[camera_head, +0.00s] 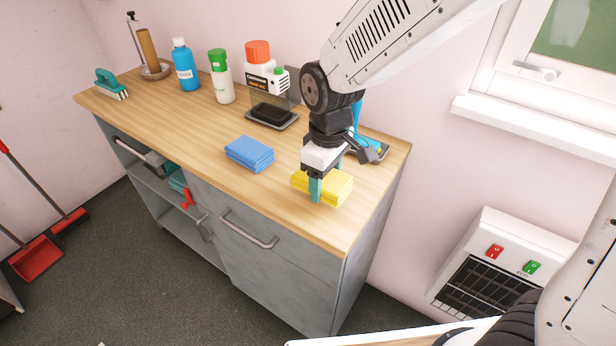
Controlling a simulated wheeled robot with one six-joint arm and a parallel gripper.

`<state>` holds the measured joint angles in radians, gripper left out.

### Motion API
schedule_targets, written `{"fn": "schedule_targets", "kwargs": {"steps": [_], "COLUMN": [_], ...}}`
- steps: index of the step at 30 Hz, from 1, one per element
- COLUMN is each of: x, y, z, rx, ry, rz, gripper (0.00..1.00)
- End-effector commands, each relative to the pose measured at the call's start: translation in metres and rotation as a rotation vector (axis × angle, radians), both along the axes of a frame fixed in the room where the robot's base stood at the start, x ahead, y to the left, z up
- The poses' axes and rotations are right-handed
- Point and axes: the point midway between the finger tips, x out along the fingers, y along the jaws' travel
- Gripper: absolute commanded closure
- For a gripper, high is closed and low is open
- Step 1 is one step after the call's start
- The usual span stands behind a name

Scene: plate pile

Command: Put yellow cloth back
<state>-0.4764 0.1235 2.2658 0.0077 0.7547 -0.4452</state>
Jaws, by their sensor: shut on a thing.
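A folded yellow cloth (338,190) lies at the right end of the wooden counter top, near its front edge. My gripper (327,184) points down over it from above, with its teal fingers around the cloth. The near finger covers part of the cloth's front side, and the far finger is mostly hidden behind my wrist. The gripper is shut on the yellow cloth. The cloth appears to be at counter height; I cannot tell whether it touches the surface.
A folded blue cloth (250,153) lies to the left on the counter (190,130). Behind stand a blue bottle (186,66), a green-capped bottle (221,80), an orange-capped container (258,72) and a dark sponge on a tray (271,113). A blue item (368,148) is partly hidden behind my gripper.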

Motion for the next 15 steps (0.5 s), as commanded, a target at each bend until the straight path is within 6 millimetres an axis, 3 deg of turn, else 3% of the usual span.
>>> {"fn": "schedule_targets", "kwargs": {"steps": [8, 15], "x": [0.008, 0.007], "y": [0.01, 0.012], "z": [-0.006, -0.036], "rx": [0.0, -0.001], "ry": [0.001, 0.002], "rz": [-0.008, -0.005], "gripper": [0.6, 0.6]}}
